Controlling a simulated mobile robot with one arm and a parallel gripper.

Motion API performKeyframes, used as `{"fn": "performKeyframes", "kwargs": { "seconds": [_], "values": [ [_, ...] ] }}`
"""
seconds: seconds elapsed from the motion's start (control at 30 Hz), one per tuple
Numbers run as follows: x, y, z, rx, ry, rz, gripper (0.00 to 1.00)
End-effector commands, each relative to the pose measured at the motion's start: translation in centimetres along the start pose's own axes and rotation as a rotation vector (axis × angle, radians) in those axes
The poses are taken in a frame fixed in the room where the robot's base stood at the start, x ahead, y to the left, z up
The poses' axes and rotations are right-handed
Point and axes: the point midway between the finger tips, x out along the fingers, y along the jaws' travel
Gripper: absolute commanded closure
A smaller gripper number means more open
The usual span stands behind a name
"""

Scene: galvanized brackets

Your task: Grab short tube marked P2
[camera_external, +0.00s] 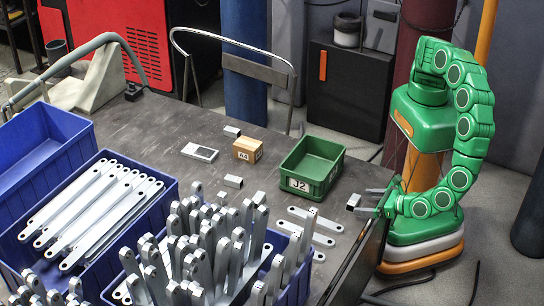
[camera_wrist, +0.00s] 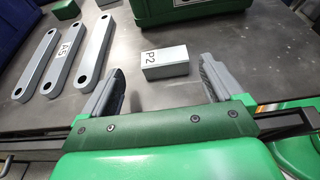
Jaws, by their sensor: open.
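My gripper (camera_wrist: 163,78) is open, with one finger on each side of the tube's line. The tube sits at about the level of the fingertips, with visible gaps to both fingers. In the external view my gripper (camera_external: 370,200) reaches low over the table edge from the right. Nothing is held.
Flat brackets (camera_wrist: 68,52) lie left of the tube, one marked A5. A green bin marked J2 (camera_external: 322,175) stands behind. A box marked A4 (camera_external: 247,149) and several small tubes lie farther left. Blue crates of brackets (camera_external: 168,193) fill the near left. Bare table surrounds the tube.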

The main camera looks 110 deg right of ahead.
Motion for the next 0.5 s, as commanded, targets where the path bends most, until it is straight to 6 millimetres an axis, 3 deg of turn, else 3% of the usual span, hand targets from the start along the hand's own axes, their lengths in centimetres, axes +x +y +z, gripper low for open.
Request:
{"fn": "performKeyframes", "kwargs": {
  "seconds": [0.17, 0.5],
  "values": [
    [1.0, -0.2, 0.1, 0.001, -0.001, -0.002, 0.06],
    [5.0, -0.6, 0.1, 0.001, 0.002, -0.002, 0.06]
  ]
}}
